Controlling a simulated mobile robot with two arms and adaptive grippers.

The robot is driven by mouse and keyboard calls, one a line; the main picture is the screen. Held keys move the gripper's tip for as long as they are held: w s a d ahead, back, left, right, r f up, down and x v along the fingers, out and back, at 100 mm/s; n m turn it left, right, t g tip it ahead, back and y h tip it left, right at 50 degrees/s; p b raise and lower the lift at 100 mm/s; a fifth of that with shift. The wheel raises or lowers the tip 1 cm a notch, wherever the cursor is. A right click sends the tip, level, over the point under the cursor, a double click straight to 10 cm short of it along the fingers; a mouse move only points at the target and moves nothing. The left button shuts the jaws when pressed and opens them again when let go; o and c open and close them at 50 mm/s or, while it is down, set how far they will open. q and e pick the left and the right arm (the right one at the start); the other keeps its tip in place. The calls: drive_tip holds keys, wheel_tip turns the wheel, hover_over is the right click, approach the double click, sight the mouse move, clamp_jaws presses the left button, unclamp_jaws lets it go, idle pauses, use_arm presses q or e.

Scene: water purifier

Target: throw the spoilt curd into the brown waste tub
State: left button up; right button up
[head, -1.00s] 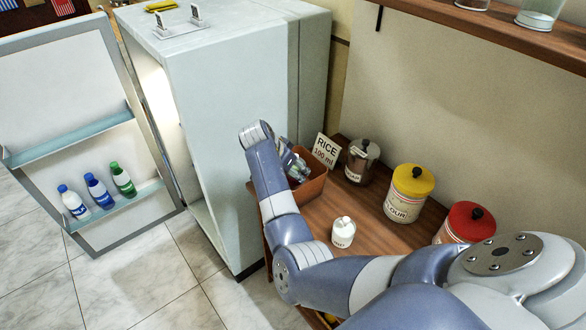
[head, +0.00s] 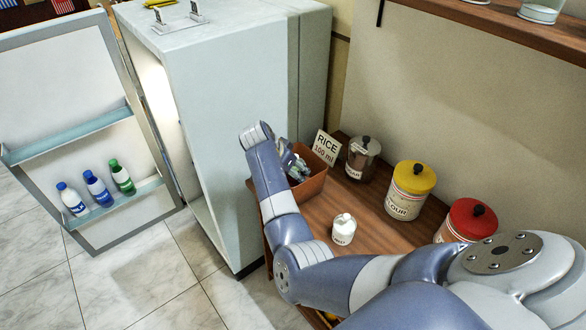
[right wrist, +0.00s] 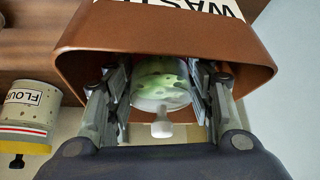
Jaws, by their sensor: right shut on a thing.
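The brown waste tub (head: 313,187) stands on the wooden counter beside the fridge. Its lettered wall shows upside down in the right wrist view (right wrist: 78,68). My right gripper (head: 297,168) is at the tub's mouth, partly hidden by my arm. In the right wrist view its fingers are shut on a clear jar of green-blotched curd (right wrist: 160,80) with a white knob (right wrist: 161,129). The jar is between the fingers, within the tub's opening as seen there. Whether it touches the tub's inside cannot be told. My left gripper is not in view.
A small white lidded jar (head: 343,229) stands in front of the tub.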

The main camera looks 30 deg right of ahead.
sight(292, 182)
drive_tip(key=shift+f+b, duration=0.8)
drive_tip(key=shift+f, duration=0.45)
idle(0.5)
drive_tip(key=o, duration=1.2)
drive_tip(key=shift+o, duration=0.2)
drive_tip(key=shift+a, duration=0.1)
